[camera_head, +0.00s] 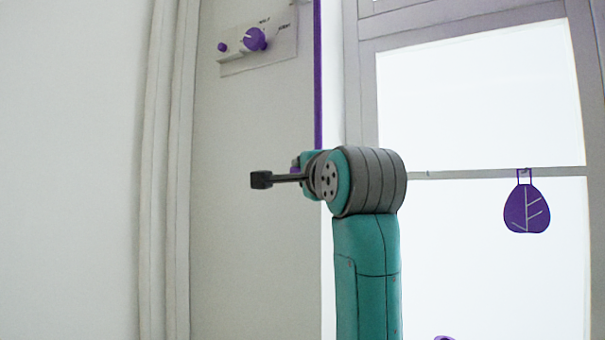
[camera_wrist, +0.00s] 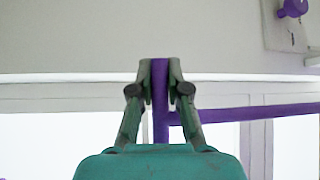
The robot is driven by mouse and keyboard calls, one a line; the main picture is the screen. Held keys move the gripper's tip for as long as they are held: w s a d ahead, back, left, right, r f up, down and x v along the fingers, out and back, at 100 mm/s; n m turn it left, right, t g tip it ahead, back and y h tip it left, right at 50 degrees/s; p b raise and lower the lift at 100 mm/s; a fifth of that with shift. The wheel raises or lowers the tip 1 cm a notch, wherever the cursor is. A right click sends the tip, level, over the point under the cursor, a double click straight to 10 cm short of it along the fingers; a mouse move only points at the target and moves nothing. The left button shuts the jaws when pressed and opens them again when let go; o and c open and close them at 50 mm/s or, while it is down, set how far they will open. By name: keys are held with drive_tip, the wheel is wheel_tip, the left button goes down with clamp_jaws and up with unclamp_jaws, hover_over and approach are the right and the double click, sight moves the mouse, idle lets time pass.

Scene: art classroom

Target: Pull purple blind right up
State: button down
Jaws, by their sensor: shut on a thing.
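A thin purple strip (camera_head: 318,75) hangs upright along the wall's edge beside the window frame, and its lower end goes out of sight behind my arm. In the wrist view a purple band (camera_wrist: 255,113) runs across to the right from my gripper (camera_wrist: 160,78). The gripper's two fingers are closed on both sides of a short purple piece (camera_wrist: 160,105) that meets this band. In the head view my arm hides most of the gripper, and only a bit of purple shows beside it. No spread blind fabric shows in either view.
A wall panel (camera_head: 232,66) with purple knobs (camera_head: 255,39) is at upper left; it also shows in the wrist view (camera_wrist: 272,36). A purple leaf-shaped ornament (camera_head: 526,208) hangs before the window (camera_head: 480,100) at right. Pale vertical trim (camera_head: 160,170) stands at left.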

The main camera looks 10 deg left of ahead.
drive_tip(key=c, duration=1.2)
unclamp_jaws()
drive_tip(key=shift+s+r, duration=0.1)
drive_tip(key=shift+r, duration=0.25)
drive_tip(key=shift+o, duration=0.3)
drive_tip(key=shift+f, duration=0.1)
drive_tip(key=v, duration=1.2)
drive_tip(key=shift+f, duration=0.15)
drive_tip(key=shift+a, duration=0.1)
